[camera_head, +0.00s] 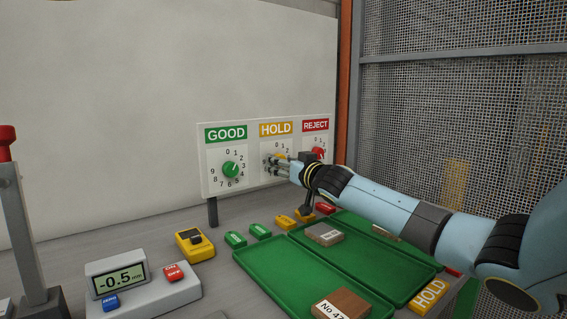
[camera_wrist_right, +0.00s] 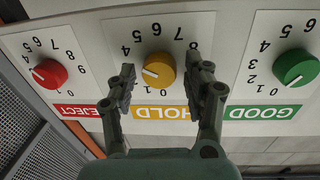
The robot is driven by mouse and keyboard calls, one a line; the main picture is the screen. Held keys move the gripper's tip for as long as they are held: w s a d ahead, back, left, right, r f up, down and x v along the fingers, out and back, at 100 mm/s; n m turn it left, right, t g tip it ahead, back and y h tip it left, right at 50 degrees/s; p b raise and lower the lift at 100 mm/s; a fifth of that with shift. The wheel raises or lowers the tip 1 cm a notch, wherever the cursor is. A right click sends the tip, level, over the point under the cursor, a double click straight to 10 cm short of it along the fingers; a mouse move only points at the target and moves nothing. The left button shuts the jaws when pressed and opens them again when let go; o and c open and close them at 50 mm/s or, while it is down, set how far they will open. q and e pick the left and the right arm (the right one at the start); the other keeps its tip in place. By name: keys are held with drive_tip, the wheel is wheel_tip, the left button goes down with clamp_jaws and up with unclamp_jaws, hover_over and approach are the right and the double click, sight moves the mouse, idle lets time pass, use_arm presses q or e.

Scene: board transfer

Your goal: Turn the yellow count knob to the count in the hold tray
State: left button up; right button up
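The yellow count knob (camera_wrist_right: 158,70) sits on the HOLD dial; its white pointer points left in the upside-down right wrist view, toward numbers the finger covers. My right gripper (camera_wrist_right: 165,84) is open, one finger on each side of the knob, with gaps visible. In the head view my right gripper (camera_head: 280,165) is at the HOLD dial and hides most of the knob. The middle green tray (camera_head: 375,280), by the HOLD label (camera_head: 430,295), holds a grey-brown block (camera_head: 323,235); my arm hides part of the trays. My left gripper is not in view.
The green knob (camera_head: 231,169) and red knob (camera_head: 317,154) flank the HOLD dial on the white panel. A left green tray (camera_head: 265,265) holds a brown block (camera_head: 342,303). A display box (camera_head: 145,292) and yellow device (camera_head: 195,245) stand at left.

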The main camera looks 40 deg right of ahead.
drive_tip(key=c, duration=0.9)
drive_tip(key=shift+n, duration=0.3)
drive_tip(key=n+y+b, duration=0.1)
drive_tip(key=n, duration=0.8)
drive_tip(key=n+t+b, duration=0.1)
drive_tip(key=n+b, duration=0.1)
drive_tip(key=n, duration=0.7)
drive_tip(key=shift+d+f+y, duration=0.15)
drive_tip(key=shift+y, duration=0.25)
drive_tip(key=shift+n, duration=0.3)
